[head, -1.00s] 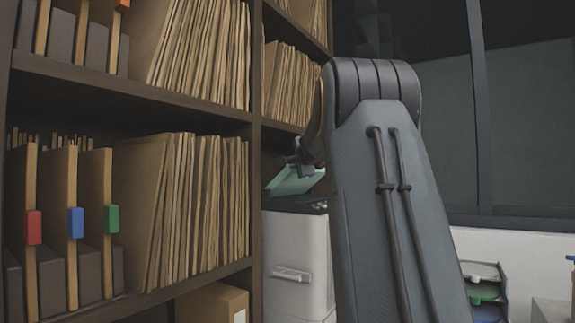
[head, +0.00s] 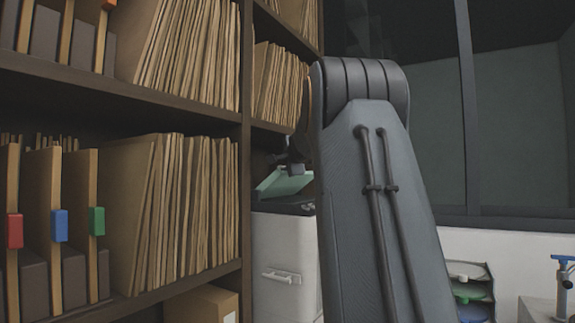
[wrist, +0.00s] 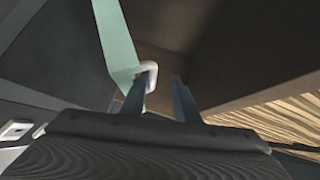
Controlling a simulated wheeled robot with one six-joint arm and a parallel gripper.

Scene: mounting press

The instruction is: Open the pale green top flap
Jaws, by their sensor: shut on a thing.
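The pale green top flap (head: 287,185) is on top of a white, dark-topped machine (head: 284,246) and stands tilted up from it in the head view. In the wrist view the flap (wrist: 116,45) is a pale green strip with a small white handle (wrist: 151,70) at its end. My gripper (wrist: 164,82) is at that handle and shut on it, with one finger overlapping it. In the head view my gripper (head: 291,166) is small and dark at the flap's upper edge. My own arm hides the machine's right side.
A dark shelf unit (head: 120,88) full of folders stands close on the left, with a cardboard box (head: 203,304) low down. A stack of coloured trays (head: 468,292) and a blue-topped device (head: 564,283) are at the right. Folders (wrist: 275,120) also show in the wrist view.

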